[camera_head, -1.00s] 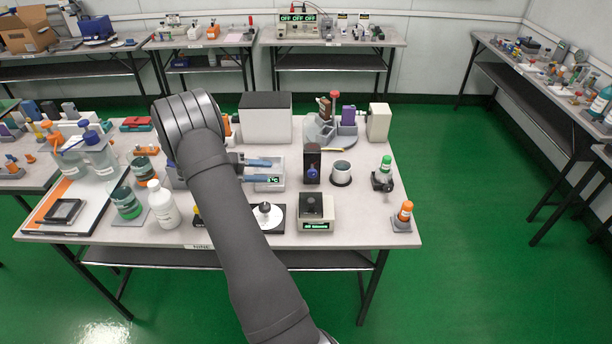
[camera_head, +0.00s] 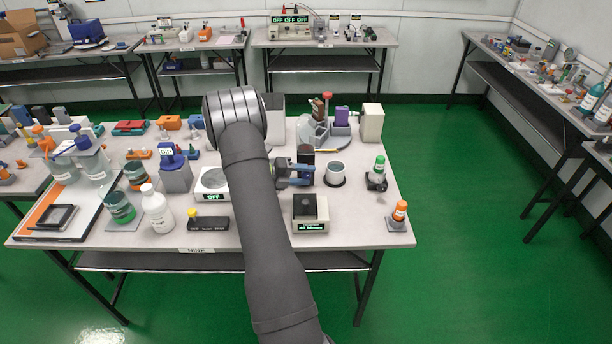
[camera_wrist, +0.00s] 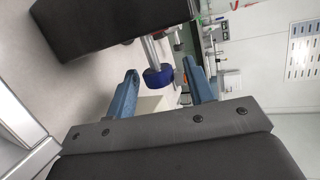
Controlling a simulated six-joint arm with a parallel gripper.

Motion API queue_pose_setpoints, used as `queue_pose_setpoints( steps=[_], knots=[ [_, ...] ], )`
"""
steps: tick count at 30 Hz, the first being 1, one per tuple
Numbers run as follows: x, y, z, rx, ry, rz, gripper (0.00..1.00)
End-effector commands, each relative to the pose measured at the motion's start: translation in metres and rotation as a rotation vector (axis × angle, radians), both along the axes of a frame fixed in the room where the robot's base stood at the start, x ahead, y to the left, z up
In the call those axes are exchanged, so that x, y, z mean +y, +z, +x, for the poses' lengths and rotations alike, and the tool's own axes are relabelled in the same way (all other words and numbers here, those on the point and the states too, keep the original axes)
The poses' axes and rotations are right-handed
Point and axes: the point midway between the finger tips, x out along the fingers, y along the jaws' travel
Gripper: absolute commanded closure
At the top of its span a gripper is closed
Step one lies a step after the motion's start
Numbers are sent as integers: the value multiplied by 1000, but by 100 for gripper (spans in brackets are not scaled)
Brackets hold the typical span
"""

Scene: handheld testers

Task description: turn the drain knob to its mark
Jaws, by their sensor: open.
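A dark upright block (camera_head: 305,151) stands mid-table in the head view, partly hidden by my gripper (camera_head: 300,174). In the wrist view the dark block (camera_wrist: 105,22) fills the upper left, and a blue knob (camera_wrist: 158,77) on a pale metal stem sticks out from it. I take this blue knob for the drain knob. In the wrist view my gripper (camera_wrist: 160,70) is open, with one blue finger on each side of the knob. I cannot tell whether either finger touches it. No mark can be made out.
A white scale (camera_head: 211,183) is to the left. A green-capped item (camera_head: 378,173) and an orange-capped tube (camera_head: 398,213) stand farther right.

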Motion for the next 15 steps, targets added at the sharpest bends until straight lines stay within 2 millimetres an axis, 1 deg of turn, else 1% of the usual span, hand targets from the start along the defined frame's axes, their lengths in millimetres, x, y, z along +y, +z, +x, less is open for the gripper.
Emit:
queue_pose_setpoints(
  steps=[4,11,12,14,15],
  knots=[
    [-7,-2,1,1,0,-1,51],
    [-8,-3,2,0,1,-1,51],
    [-8,-3,2,0,1,-1,53],
    [-8,-2,2,0,1,-1,65],
    [-8,-2,2,0,1,-1,73]
  ],
)
